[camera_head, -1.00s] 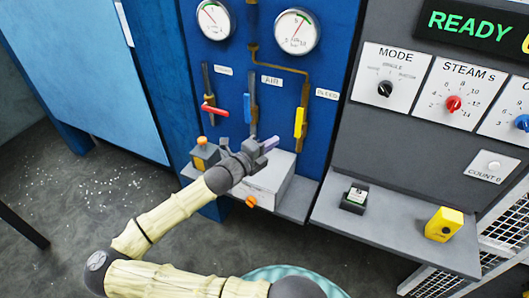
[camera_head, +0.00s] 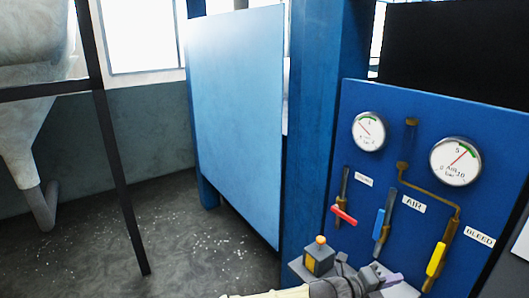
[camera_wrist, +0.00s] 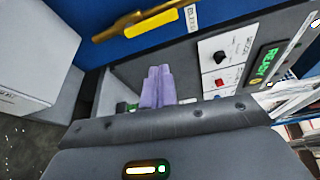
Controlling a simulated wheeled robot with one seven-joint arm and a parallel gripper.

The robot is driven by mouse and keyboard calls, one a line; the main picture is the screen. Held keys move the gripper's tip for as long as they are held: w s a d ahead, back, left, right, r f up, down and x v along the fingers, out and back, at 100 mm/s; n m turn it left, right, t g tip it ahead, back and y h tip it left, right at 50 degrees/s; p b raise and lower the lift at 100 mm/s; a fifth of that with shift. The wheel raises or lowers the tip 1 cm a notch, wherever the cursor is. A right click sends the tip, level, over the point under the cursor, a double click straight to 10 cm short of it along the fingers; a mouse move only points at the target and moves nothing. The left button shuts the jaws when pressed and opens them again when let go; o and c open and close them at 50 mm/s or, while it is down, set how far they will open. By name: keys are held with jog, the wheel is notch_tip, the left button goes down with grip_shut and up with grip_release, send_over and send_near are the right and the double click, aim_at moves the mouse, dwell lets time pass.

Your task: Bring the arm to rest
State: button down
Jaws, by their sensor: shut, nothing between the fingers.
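My gripper (camera_head: 388,279) is at the bottom right of the head view, in front of the blue valve panel (camera_head: 352,228) and over a grey shelf. In the wrist view its purple fingers (camera_wrist: 158,88) are together, with nothing between them. The arm behind it is mostly cut off by the lower edge of the head view.
A red lever (camera_head: 344,215), a blue lever (camera_head: 380,224) and a yellow lever (camera_head: 436,259) stand close above my gripper. A small box with an orange button (camera_head: 320,240) sits left of it. A light blue panel (camera_head: 238,120) and open floor (camera_head: 180,250) lie further left.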

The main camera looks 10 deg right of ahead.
jog(key=s+f+m+g+y, duration=0.4)
jog(key=s+f+m+y, duration=0.2)
jog(key=s+f+m, duration=0.5)
jog(key=a+f+m+y+b, duration=0.1)
jog(key=a+f+m+y, duration=0.35)
jog(key=a+m, duration=0.5)
jog(key=w+a+r+m+t+y+b, duration=0.1)
jog(key=a+r+m+t+y, duration=0.3)
jog(key=a+r+m, duration=0.9)
jog(key=r+m+y, duration=0.1)
jog(key=m+y, duration=0.1)
jog(key=shift+w+a+y, duration=0.15)
jog(key=shift+w+y, duration=0.1)
jog(key=shift+y, duration=0.1)
